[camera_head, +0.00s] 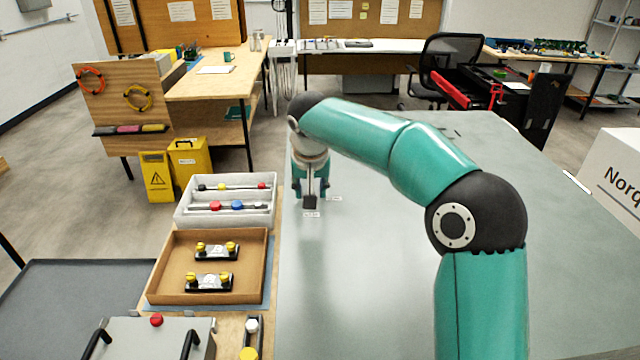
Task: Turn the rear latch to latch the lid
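A grey box with a flat lid (140,343) is at the bottom left, cut off by the frame's lower edge. Two black handles (190,344) stand on it. A red knob (156,320) sits at its far edge, perhaps part of the rear latch; its turn angle is too small to tell. My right gripper (311,200) points down over the grey table, well beyond and to the right of the lid, apart from it. A small dark block shows between its fingers; I cannot tell whether it is held or is the fingertips. My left gripper is out of view.
A brown tray (160,290) holds two black parts with yellow knobs. Behind it, a white bin (182,215) holds rods with coloured knobs. Small labels (312,214) lie near my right gripper. The grey table (350,300) is mostly clear. A white box (612,180) stands at right.

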